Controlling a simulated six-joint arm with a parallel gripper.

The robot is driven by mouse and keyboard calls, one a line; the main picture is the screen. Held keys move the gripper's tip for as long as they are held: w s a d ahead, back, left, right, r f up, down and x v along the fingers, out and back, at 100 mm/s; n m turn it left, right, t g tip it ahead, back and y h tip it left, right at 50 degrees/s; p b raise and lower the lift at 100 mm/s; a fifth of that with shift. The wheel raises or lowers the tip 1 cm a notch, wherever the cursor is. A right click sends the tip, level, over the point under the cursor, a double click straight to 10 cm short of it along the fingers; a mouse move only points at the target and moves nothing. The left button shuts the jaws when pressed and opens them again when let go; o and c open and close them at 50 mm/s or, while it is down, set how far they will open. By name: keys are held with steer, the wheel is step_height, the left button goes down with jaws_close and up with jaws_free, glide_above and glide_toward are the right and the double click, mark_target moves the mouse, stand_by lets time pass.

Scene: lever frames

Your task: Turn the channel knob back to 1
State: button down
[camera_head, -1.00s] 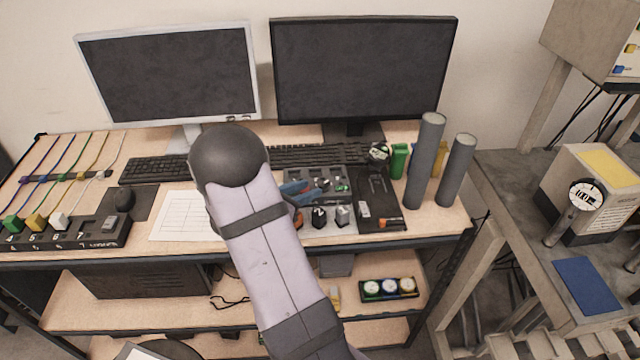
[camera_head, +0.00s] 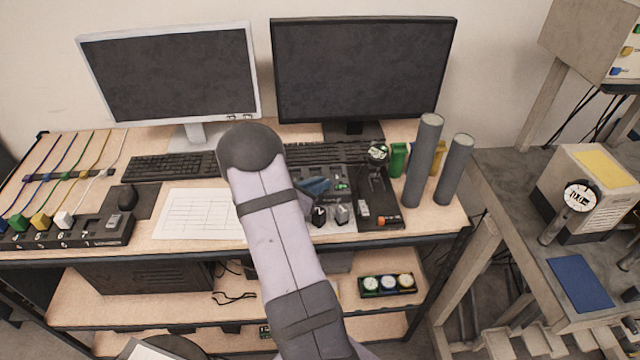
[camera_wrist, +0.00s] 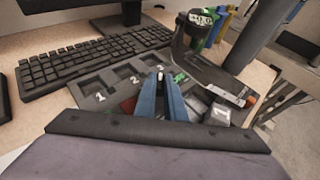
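A grey panel (camera_wrist: 95,92) with recessed squares numbered 1, 2 and 3 lies on the bench in the wrist view. Small dark and grey knob-like blocks stand at its front edge, one (camera_head: 342,213) at the right with a white mark, another (camera_head: 320,216) beside it. A grey block (camera_wrist: 220,114) also shows in the wrist view. I cannot tell which is the channel knob or read its setting. My gripper (camera_wrist: 160,80), with blue fingers, is over the panel, close to the blocks; it also shows in the head view (camera_head: 318,186). The fingers hide what lies between their tips.
A black unit (camera_head: 378,205) with a round-topped post stands right of the panel, near tall grey cylinders (camera_head: 422,160). Keyboards (camera_wrist: 90,60) and monitors (camera_head: 364,70) lie behind. A paper sheet (camera_head: 195,215) is at the left. A shelf with dials (camera_head: 388,285) is below.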

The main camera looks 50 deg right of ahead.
steer(key=shift+f+b, duration=0.1)
steer(key=shift+b, duration=0.4)
steer(key=n+t+b, duration=0.1)
steer(key=t+b, duration=0.1)
steer(key=b, duration=0.1)
steer(key=shift+s+f+n, duration=0.15)
steer(key=shift+s+n, duration=0.1)
steer(key=shift+n, duration=0.15)
steer(key=n+t+b, duration=0.1)
steer(key=t+b, duration=0.1)
steer(key=b, duration=0.1)
steer(key=shift+s+d+n+b, duration=0.1)
steer(key=shift+s+n+b, duration=0.05)
steer(key=shift+n+b, duration=0.25)
steer(key=n+t+y+b, duration=0.1)
steer(key=b, duration=0.2)
steer(key=shift+s+t, duration=0.1)
steer(key=shift+t, duration=0.3)
steer(key=shift+r+n+t+y+b, duration=0.2)
steer(key=shift+n+t+y+b, duration=0.15)
steer(key=shift+n+b, duration=0.4)
steer(key=shift+r, duration=0.1)
steer(key=c, duration=1.8)
jaws_free()
